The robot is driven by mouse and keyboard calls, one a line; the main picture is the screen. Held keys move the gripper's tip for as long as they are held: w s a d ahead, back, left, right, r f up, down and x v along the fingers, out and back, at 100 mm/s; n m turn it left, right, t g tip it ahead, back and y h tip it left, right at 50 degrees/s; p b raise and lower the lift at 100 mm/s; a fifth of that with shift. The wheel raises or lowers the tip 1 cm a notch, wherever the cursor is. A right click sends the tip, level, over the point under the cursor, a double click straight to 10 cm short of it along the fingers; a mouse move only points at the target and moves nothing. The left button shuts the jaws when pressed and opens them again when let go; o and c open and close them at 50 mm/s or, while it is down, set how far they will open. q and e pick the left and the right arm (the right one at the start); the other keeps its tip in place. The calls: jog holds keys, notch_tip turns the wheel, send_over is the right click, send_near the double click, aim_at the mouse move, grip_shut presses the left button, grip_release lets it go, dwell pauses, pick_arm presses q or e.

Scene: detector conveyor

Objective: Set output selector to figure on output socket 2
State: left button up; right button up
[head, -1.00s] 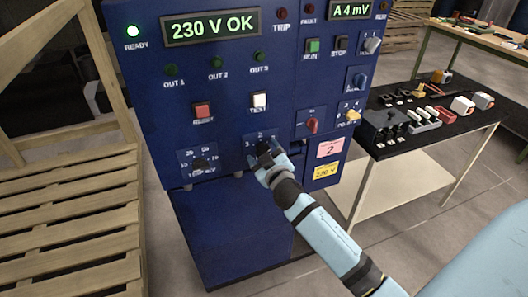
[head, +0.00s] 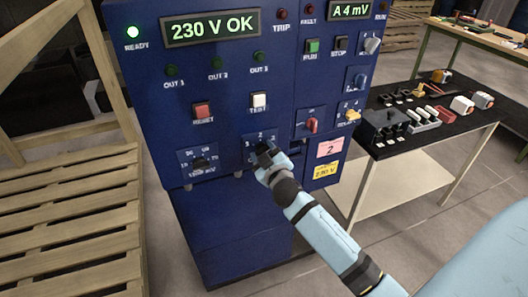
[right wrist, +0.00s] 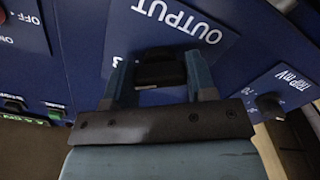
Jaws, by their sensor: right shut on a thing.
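The output selector is a black knob (head: 263,147) on a plate at the lower middle of the blue cabinet front, with small figures around it. My right gripper (head: 266,160) is shut on this knob and covers much of it in the head view. A figure 3 shows partly by the left finger. The knob's exact pointing direction is hidden. My left gripper is not in view.
Another black knob (head: 200,163) is to the left of the selector. A red switch (head: 312,125) and a yellow knob (head: 352,115) are to its right. A pink label with a 2 (head: 330,148) is close to my arm. A dark bench (head: 430,143) with parts stands at the right.

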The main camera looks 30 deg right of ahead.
jog(key=n+p, duration=0.2)
jog(key=n, duration=0.4)
jog(key=n+p, duration=0.1)
jog(key=n, duration=0.2)
jog(key=shift+n, duration=0.3)
jog(key=shift+n+p, duration=0.35)
jog(key=shift+n, duration=0.25)
jog(key=o, duration=0.9)
jog(key=shift+o, duration=0.2)
